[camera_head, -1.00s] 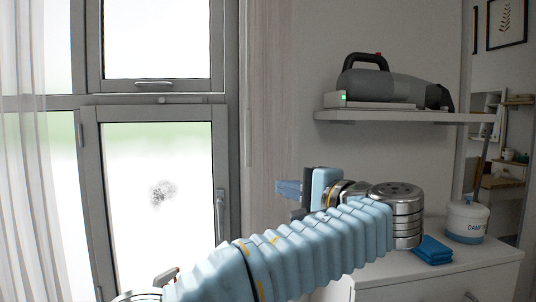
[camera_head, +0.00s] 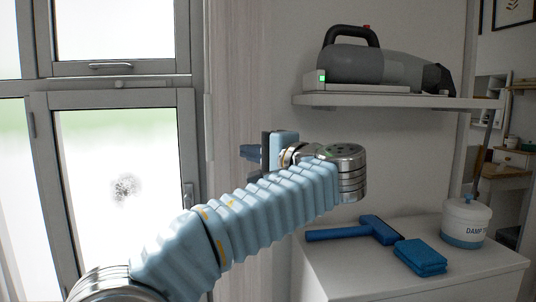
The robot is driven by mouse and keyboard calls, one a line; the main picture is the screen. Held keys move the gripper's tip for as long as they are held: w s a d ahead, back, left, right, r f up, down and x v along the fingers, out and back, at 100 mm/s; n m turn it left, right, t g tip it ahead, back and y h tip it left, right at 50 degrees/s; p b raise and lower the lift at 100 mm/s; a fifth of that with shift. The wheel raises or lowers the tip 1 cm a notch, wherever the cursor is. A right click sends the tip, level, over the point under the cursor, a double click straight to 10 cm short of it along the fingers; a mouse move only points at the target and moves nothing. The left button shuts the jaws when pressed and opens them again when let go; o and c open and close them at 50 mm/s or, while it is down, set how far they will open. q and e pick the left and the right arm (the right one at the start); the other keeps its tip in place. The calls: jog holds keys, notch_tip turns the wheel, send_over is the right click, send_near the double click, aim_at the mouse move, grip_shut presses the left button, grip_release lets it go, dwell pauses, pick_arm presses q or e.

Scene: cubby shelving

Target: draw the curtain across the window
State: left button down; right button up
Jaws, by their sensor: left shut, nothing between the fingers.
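The window (camera_head: 100,140) with its grey frame fills the left of the view. A pale curtain (camera_head: 232,70) hangs gathered in a narrow strip along the window's right side. At the lower left edge a sliver of sheer curtain (camera_head: 8,280) seems to show. My left arm comes in from the lower left. My left gripper (camera_head: 250,153) is shut and empty, its dark fingertips pointing left in front of the gathered curtain. I cannot tell whether they touch the cloth. The gripper and forearm hide part of the curtain. My right gripper is out of view.
A handheld vacuum (camera_head: 375,68) stands on a wall shelf (camera_head: 400,103) at the right. Below, a white cabinet top (camera_head: 350,270) holds a blue squeegee-like tool (camera_head: 345,232), folded blue cloths (camera_head: 420,256) and a white-and-blue pot (camera_head: 466,222). A grey smudge (camera_head: 126,188) marks the glass.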

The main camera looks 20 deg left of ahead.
aim_at(213, 152)
pick_arm(q)
jog(key=shift+s+a, duration=0.15)
jog(key=shift+a, duration=1.3)
jog(key=shift+s+a, duration=0.15)
jog(key=shift+a, duration=1.25)
